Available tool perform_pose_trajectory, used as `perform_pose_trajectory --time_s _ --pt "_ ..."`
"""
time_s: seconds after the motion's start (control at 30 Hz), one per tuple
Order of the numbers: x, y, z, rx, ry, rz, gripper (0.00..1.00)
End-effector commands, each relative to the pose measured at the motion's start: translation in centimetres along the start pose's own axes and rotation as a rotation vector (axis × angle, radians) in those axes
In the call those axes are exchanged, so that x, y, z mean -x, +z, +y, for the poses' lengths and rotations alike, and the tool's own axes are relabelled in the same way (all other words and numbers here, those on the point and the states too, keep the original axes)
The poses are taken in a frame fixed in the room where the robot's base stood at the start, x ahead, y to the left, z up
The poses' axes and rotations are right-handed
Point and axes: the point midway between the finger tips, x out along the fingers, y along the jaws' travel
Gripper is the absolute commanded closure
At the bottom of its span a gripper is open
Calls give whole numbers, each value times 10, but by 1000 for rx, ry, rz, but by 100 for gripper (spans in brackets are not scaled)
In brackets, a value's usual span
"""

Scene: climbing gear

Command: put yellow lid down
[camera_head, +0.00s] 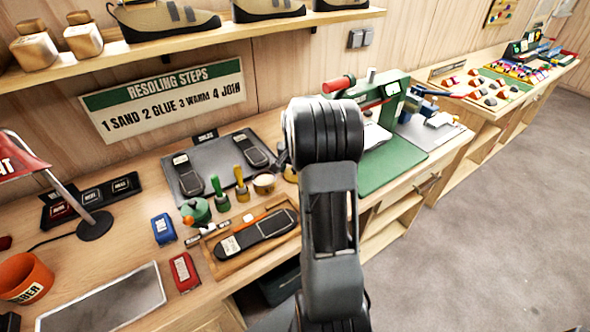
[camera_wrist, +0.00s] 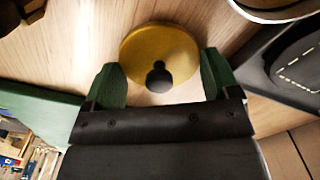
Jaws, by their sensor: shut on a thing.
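The yellow lid (camera_wrist: 150,48) shows in the wrist view as a round disc with a black knob (camera_wrist: 158,77) facing my gripper. My gripper (camera_wrist: 160,72) is shut on the lid, with one green finger at each side of it. Pale wood lies behind the lid; I cannot tell whether the lid touches it.
In the wrist view, a round pale rim (camera_wrist: 275,12) is at upper right, beside a dark stitched item (camera_wrist: 300,75). In the head view, the bench holds a green pot (camera_head: 196,211), an open cream tin (camera_head: 264,183), a sole tray (camera_head: 222,268) and a green mat (camera_head: 378,172).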

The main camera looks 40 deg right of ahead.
Motion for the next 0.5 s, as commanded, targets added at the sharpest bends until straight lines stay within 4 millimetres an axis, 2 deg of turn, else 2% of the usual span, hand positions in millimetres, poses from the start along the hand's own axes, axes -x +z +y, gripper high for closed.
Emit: perform_pose_trajectory --time_s 0.37,0.4,0.5 --pt "-4 0 0 0 0 1 41" --pt "-4 0 0 0 0 1 17" --pt "-3 0 0 0 0 1 8"
